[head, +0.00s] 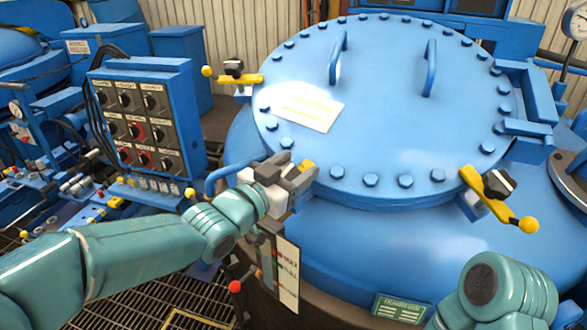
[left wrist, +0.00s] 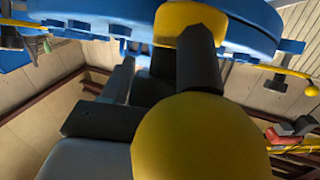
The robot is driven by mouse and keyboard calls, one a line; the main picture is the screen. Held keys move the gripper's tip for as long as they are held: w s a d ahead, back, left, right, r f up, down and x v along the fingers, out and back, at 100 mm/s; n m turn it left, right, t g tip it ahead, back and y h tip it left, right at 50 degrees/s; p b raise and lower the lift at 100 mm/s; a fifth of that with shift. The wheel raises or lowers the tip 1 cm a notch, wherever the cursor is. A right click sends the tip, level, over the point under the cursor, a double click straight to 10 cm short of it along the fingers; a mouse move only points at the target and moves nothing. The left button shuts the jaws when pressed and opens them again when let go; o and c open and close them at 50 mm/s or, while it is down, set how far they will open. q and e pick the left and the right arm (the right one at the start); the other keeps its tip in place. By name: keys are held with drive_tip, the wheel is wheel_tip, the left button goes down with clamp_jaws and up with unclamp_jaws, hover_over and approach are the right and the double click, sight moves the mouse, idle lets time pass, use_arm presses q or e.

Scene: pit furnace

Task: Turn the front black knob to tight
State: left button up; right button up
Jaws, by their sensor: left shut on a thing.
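A large round blue lid (head: 380,110) has yellow clamps at its rim, each with a black knob and a yellow ball on its arm. My left gripper (head: 297,177) is at the front left of the rim, shut on the front black knob, which the jaws mostly hide. In the left wrist view the ball (left wrist: 200,138) fills the foreground, beside the grey fingers (left wrist: 110,115). The knob's turn angle cannot be told. My right gripper is out of view.
Other clamps with black knobs stand at the back left (head: 233,68) and right (head: 499,183). A blue control box (head: 145,115) stands to the left. A level sign (head: 287,272) and a red ball lever (head: 235,286) are below my left gripper.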

use_arm(q)
drive_tip(key=o, duration=1)
drive_tip(key=shift+c, duration=0.2)
drive_tip(key=shift+s+r, duration=0.1)
drive_tip(key=shift+s+a, duration=0.15)
drive_tip(key=shift+a, duration=0.1)
drive_tip(key=b+v, duration=0.3)
drive_tip(key=v, duration=1.2)
drive_tip(key=shift+s+a, duration=0.2)
drive_tip(key=shift+s, duration=0.15)
drive_tip(key=shift+r, duration=0.1)
